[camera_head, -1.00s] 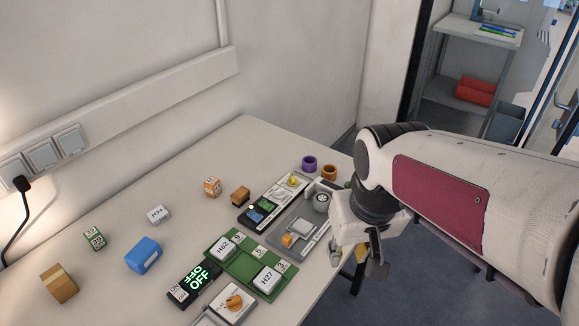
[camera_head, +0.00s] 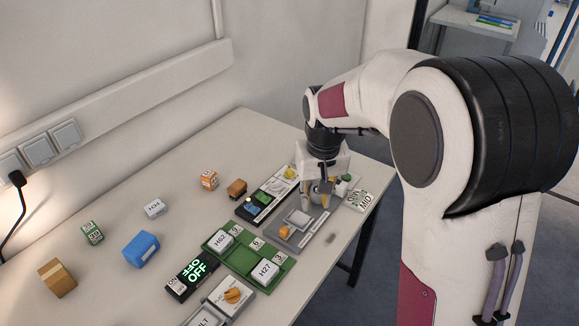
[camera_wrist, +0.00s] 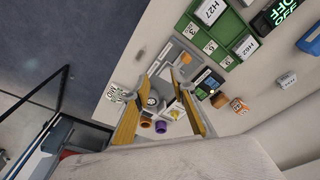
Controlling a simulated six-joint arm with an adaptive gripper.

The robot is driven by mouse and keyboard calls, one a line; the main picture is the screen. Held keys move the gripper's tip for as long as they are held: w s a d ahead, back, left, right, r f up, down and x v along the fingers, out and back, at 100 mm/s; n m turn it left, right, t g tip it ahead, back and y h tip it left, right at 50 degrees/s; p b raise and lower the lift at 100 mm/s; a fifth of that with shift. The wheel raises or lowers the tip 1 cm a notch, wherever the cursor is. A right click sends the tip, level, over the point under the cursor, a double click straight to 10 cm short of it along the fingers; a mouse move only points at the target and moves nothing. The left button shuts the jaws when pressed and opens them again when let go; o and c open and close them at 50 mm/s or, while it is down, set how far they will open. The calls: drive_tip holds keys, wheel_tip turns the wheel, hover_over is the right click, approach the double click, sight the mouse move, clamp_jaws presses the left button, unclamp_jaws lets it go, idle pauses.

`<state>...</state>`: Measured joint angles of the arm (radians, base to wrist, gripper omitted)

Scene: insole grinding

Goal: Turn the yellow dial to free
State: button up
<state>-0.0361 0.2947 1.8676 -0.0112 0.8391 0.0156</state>
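The yellow dial (camera_head: 290,173) sits on a pale panel at the far end of a black-edged strip, left of my gripper. Its pointer setting is too small to read. My gripper (camera_head: 319,200) points down over the grey fixture, to the right of the dial and apart from it. In the wrist view my gripper (camera_wrist: 165,85) has its two fingers spread, with nothing held between them. The round grey part (camera_wrist: 152,100) of the fixture shows between the fingers. In the head view, the gripper partly covers the fixture's far end.
The grey fixture (camera_head: 302,239) has a small orange block (camera_head: 285,231). A green tray (camera_head: 237,261) holds white labelled blocks. An orange dial (camera_head: 233,296) is on a nearer white panel. A labelled plate (camera_head: 359,200) lies near the right table edge. The left table has loose blocks with free room between.

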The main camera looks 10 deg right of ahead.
sight(290, 169)
drive_tip(key=shift+t, duration=0.5)
drive_tip(key=w+f, duration=0.3)
drive_tip(key=w, duration=0.2)
drive_tip(key=w+a+f, duration=0.1)
drive_tip(key=w+f, duration=0.3)
drive_tip(key=w, duration=0.2)
drive_tip(key=w+f, duration=0.3)
drive_tip(key=w, duration=0.3)
drive_tip(key=shift+w+a+f, duration=0.1)
drive_tip(key=shift+a+f, duration=0.05)
drive_tip(key=w+r+t, duration=0.2)
drive_tip(key=w+r, duration=0.1)
drive_tip(key=w, duration=0.4)
drive_tip(key=shift+r, duration=0.25)
drive_tip(key=shift+w+a+f, duration=0.1)
drive_tip(key=shift+x, duration=3.8)
clamp_jaws()
